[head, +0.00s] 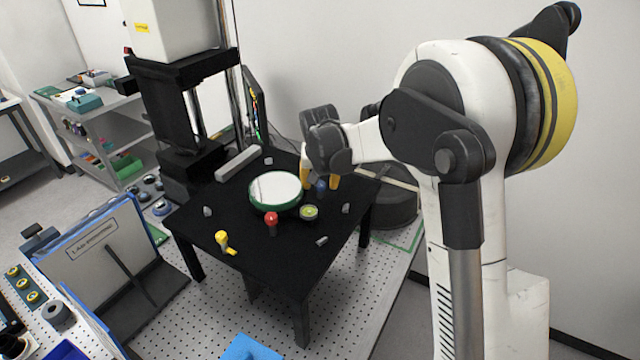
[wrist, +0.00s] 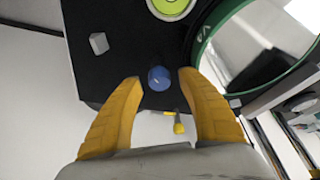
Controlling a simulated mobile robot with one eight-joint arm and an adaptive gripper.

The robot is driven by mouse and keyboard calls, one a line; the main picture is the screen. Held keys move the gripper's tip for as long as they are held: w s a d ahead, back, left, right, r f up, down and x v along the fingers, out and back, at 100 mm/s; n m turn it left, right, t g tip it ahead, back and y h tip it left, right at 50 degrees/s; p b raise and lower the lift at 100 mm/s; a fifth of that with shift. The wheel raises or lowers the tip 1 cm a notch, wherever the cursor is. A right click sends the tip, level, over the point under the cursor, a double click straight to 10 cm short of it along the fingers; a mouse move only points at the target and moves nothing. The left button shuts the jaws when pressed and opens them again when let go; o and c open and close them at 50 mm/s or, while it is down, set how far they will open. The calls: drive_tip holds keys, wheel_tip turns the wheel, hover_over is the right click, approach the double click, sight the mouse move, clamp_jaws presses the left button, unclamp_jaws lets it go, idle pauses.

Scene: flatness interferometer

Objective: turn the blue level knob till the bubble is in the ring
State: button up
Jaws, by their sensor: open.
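The blue level knob (head: 321,185) stands on the black table (head: 240,251), to the right of the green-rimmed round mirror. In the wrist view the blue knob (wrist: 159,78) lies between and just beyond the tips of my gripper (wrist: 160,80). My gripper (head: 320,180) is open, its yellow fingers on either side of the knob with gaps. I cannot tell whether either finger touches it. The bubble level (head: 309,212) is a yellow-green round vial just in front of the knob. It also shows at the top of the wrist view (wrist: 172,5); the bubble's place is too small to tell.
A red knob (head: 271,219) and a yellow knob (head: 222,239) stand elsewhere on the table. The round mirror (head: 275,188) is close to the knob. Small grey blocks (head: 346,208) sit around the tabletop. The front of the table is mostly clear.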

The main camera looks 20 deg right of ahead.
drive_tip(key=v, duration=1.1)
drive_tip(key=shift+s, duration=0.2)
drive_tip(key=shift+r, duration=0.1)
drive_tip(key=s+d+f+n+t+y+b, duration=0.1)
drive_tip(key=s+f+n+t+b, duration=0.2)
drive_tip(key=s+f+b, duration=2.2)
drive_tip(key=s, duration=0.4)
drive_tip(key=shift+s+f, duration=0.25)
drive_tip(key=shift+f, duration=0.05)
